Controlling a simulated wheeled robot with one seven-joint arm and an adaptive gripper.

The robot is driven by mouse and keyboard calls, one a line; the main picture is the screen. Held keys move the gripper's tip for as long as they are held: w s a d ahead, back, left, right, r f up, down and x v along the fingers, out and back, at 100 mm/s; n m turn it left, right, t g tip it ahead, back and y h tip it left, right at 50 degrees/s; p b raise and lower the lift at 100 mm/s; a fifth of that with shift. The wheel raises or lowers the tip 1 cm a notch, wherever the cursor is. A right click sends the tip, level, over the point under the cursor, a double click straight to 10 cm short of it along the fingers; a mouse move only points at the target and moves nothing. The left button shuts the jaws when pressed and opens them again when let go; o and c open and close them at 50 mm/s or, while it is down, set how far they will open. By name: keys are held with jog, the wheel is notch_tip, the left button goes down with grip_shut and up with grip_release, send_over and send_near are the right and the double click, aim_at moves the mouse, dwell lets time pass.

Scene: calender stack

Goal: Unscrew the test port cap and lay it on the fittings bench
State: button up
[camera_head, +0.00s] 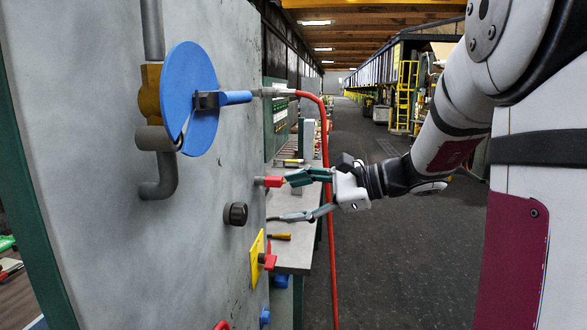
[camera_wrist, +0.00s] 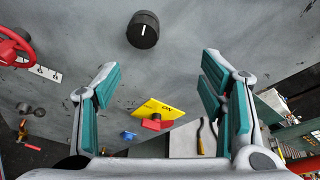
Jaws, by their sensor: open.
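No part is plainly labelled as the test port cap. A black round knob-like part (camera_head: 235,213) with a ridged side sticks out of the grey panel; in the wrist view the black part (camera_wrist: 143,29) shows a white line on its face. A red-ended fitting (camera_head: 272,181) sits above it, and a small blue part (camera_head: 265,315) low down. My gripper (camera_head: 283,197) is open, with nothing between its green-padded fingers. It points at the panel, its upper finger close to the red fitting in the picture. The fittings bench (camera_head: 292,256) stands beyond the panel's right edge.
A blue disc with a handle (camera_head: 190,98) and a red hose (camera_head: 328,200) are nearby. A yellow plate with a red switch (camera_wrist: 157,112) is below the black part. A red handwheel (camera_wrist: 12,45) is at left. A yellow-handled tool (camera_head: 279,237) lies on the bench.

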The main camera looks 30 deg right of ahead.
aim_at(244, 216)
jog(key=w+a+f+m+p, duration=0.1)
jog(key=w+a, duration=0.1)
jog(key=a, duration=0.1)
jog(key=w+a+f+m+p, duration=0.1)
jog(key=a+p, duration=0.1)
jog(key=a, duration=0.1)
jog(key=w+a+f+m+p, duration=0.1)
jog(key=w+a+f+p, duration=0.1)
jog(key=a, duration=0.1)
jog(key=shift+w+a+g, duration=0.3)
dwell(0.5)
jog(key=c, duration=1.3)
jog(key=shift+n+h+b, duration=0.3)
jog(key=shift+n+b, duration=0.1)
jog(key=shift+n, duration=0.1)
jog(key=shift+n+t+b, duration=0.9)
jog(key=shift+b, duration=0.2)
jog(key=shift+n+t+h+b, duration=0.35)
jog(key=shift+n+b, duration=0.45)
jog(key=shift+b, duration=0.8)
jog(key=shift+a+f+n+t+b, duration=0.15)
jog(key=shift+n+t+b, duration=0.95)
jog(key=shift+b, duration=2.35)
